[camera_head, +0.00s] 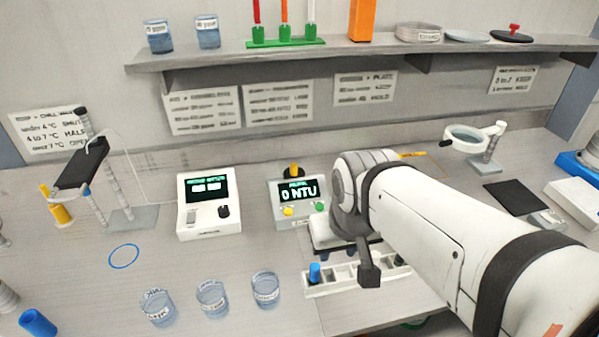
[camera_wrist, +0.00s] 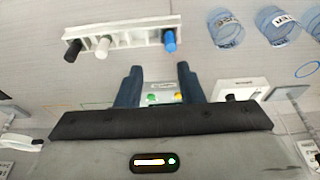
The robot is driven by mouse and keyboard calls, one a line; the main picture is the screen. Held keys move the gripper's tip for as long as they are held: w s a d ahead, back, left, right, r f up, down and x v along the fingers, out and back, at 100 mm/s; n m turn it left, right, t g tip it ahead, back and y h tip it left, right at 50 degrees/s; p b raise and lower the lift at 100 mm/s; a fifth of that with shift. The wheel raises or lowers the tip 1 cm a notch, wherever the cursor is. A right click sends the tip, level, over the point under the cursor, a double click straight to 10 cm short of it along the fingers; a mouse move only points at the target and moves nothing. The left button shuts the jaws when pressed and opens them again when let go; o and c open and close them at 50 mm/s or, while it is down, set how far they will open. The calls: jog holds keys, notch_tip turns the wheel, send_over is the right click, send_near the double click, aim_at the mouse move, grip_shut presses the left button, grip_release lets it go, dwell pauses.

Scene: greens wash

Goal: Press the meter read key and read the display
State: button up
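The grey meter (camera_head: 275,212) stands on the bench at the centre of the head view, with a lit display (camera_head: 298,192) that reads "0 NTU" under a smaller, illegible line. Below the display are a yellow key (camera_head: 288,211) and a green key (camera_head: 320,206). In the wrist view, my gripper (camera_wrist: 159,72) has its two dark fingers spread apart, with nothing held. In the head view my arm hides much of the gripper.
A white rack (camera_head: 345,285) with a blue-capped vial (camera_head: 315,272) stands in front of the meter. Several glass beakers (camera_head: 212,298) stand front left. A white instrument (camera_head: 209,222) is left of the meter. A shelf (camera_head: 230,60) runs above. A blue ring (camera_head: 124,256) marks open bench.

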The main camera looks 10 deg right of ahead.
grip_shut()
dwell(1.4)
